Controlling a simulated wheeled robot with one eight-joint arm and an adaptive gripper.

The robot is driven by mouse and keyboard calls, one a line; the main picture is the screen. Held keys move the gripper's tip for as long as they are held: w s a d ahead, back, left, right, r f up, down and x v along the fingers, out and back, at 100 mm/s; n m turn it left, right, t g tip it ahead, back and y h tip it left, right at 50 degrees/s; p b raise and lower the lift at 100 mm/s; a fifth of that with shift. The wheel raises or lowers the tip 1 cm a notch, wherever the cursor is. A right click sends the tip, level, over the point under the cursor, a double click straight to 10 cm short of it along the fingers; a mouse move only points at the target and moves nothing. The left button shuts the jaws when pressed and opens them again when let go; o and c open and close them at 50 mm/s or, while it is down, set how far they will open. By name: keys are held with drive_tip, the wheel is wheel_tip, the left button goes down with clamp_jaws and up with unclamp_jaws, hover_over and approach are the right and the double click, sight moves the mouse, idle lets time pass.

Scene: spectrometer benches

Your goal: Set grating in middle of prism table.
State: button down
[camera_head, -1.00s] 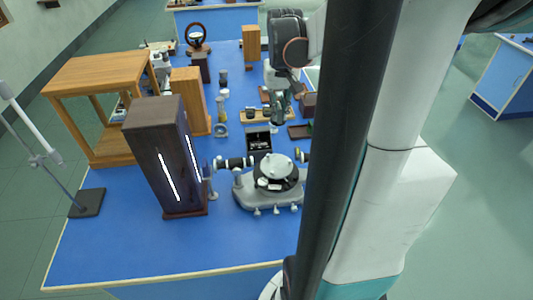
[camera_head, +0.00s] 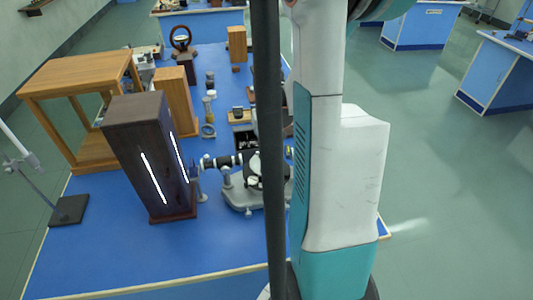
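The spectrometer (camera_head: 238,194) stands on the blue bench top, with a grey base and a dark telescope or collimator tube pointing left. Its round prism table (camera_head: 254,168) shows only its left part; my dark pole and arm hide the rest. I cannot make out a grating in this view. A small black case (camera_head: 246,138) stands just behind the spectrometer, and its contents are too small to tell. My gripper is not visible; my own arm and pole cover the middle and right of the bench.
A tall dark lamp housing (camera_head: 150,155) with bright slits stands left of the spectrometer. Behind it are an open wooden frame (camera_head: 75,75) and a wooden block (camera_head: 176,98). A stand (camera_head: 68,209) is at the far left. The bench front (camera_head: 130,250) is clear.

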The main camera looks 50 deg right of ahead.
sight(267, 148)
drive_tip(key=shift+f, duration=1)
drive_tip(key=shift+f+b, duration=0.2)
drive_tip(key=shift+b, duration=0.15)
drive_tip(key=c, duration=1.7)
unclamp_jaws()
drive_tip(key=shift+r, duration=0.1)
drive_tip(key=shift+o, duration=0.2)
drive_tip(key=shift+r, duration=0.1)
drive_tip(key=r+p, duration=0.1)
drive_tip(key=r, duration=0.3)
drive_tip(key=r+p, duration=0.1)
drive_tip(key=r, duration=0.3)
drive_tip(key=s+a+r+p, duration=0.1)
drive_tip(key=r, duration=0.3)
drive_tip(key=shift+p, duration=0.35)
